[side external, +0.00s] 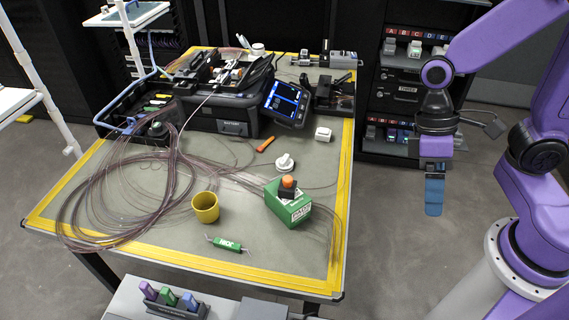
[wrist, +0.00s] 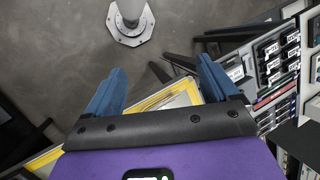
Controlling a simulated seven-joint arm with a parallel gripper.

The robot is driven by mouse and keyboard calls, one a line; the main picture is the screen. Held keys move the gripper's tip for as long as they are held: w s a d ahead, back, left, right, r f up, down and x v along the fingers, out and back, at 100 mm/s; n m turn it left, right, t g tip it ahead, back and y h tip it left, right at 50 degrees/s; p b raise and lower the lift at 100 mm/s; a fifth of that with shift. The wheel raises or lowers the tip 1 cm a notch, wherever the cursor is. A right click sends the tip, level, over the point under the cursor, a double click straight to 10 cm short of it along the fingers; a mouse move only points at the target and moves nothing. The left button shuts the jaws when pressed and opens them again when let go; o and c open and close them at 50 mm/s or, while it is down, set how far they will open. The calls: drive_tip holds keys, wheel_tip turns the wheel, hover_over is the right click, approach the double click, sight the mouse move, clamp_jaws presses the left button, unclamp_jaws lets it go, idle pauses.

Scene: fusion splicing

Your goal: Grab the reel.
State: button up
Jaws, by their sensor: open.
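A small white round piece with a raised centre (side external: 285,162) lies on the work table (side external: 233,228), right of the middle; it looks like the reel, though it is too small to be sure. It stands clear behind a green box (side external: 289,204). My gripper (side external: 434,212) hangs in the air to the right of the table, well apart from the white piece, with its blue fingers pointing down. In the wrist view my gripper (wrist: 160,78) has its two blue fingers spread wide with nothing between them. The white piece does not show there.
A black splicer (side external: 222,112) with a tilted screen (side external: 286,101) stands at the back. Loose fibre coils (side external: 110,195) cover the left. Drawer racks (side external: 400,90) stand behind.

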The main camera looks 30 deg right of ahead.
drive_tip(key=w+a+f+m+t+y, duration=0.1)
drive_tip(key=w+a+f+m+y, duration=0.1)
drive_tip(key=w+a+m+y, duration=0.3)
drive_tip(key=w+a+f+m+t+y, duration=0.1)
drive_tip(key=w+m+y, duration=0.2)
drive_tip(key=w+m, duration=0.35)
drive_tip(key=w+a+f+m+y, duration=0.2)
drive_tip(key=w+a+m+y, duration=0.15)
drive_tip(key=w+m, duration=0.3)
drive_tip(key=w+d+f+m+t+h, duration=0.1)
drive_tip(key=w+d+f+m+t, duration=0.1)
drive_tip(key=m, duration=0.4)
drive_tip(key=w+d+f+m+t+h, duration=0.2)
drive_tip(key=w+d+f+m+t, duration=0.1)
drive_tip(key=d+f+m+t, duration=0.2)
drive_tip(key=w+d+f+m+t+h, duration=0.2)
drive_tip(key=w+d+f+m+t, duration=0.1)
drive_tip(key=d+m+t, duration=0.3)
drive_tip(key=shift+d+f+m+t, duration=0.4)
drive_tip(key=shift+d+f+t, duration=0.1)
drive_tip(key=shift+f, duration=0.2)
approach(287, 160)
drive_tip(key=x, duration=0.3)
drive_tip(key=shift+a+f, duration=0.1)
drive_tip(key=shift+a, duration=0.2)
drive_tip(key=shift+x, duration=2.7)
drive_tip(key=shift+w+d, duration=0.1)
drive_tip(key=shift+d, duration=0.05)
drive_tip(key=shift+c, duration=0.3)
